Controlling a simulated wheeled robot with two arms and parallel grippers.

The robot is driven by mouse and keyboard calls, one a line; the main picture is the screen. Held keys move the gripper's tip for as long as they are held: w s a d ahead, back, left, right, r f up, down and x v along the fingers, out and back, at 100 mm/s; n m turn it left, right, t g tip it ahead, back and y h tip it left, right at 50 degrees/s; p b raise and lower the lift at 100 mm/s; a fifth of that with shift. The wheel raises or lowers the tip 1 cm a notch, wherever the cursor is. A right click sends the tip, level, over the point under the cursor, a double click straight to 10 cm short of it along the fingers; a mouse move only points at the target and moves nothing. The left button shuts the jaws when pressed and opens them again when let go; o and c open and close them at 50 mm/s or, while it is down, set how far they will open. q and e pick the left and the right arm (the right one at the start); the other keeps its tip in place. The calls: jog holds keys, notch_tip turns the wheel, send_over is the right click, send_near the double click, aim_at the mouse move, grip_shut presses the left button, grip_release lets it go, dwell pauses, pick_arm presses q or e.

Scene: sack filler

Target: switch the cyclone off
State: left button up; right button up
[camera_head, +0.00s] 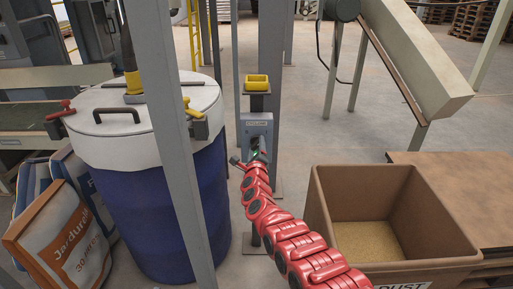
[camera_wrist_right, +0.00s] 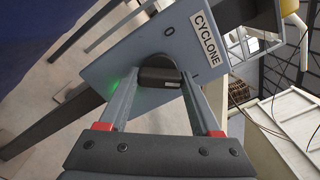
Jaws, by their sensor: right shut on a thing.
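The cyclone switch box (camera_head: 257,126) is a grey-blue box on a post near the middle of the head view. In the right wrist view the box (camera_wrist_right: 185,40) carries a CYCLONE label, an O mark (camera_wrist_right: 170,46) and a short line mark. A green light glows on its face. My right gripper (camera_head: 258,157) is at the lower part of the box. In the wrist view its fingers are shut on the black switch handle (camera_wrist_right: 158,76). The switch's exact setting is hard to tell. My left gripper is out of view.
A blue drum (camera_head: 160,215) with a white clamped lid stands left, behind a grey upright (camera_head: 165,100). Printed sacks (camera_head: 62,245) lean beside it. A brown dust bin (camera_head: 330,215) stands right of my arm. A yellow cup-like piece (camera_head: 257,83) sits above the box.

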jog(key=n, duration=0.4)
jog(key=shift+n+p, duration=0.3)
jog(key=shift+p, duration=0.1)
jog(key=n, duration=0.3)
jog(key=shift+n, duration=0.3)
jog(key=n, duration=0.3)
jog(key=shift+n+b, duration=0.3)
jog(key=shift+n, duration=1.9)
jog(key=o, duration=1.4)
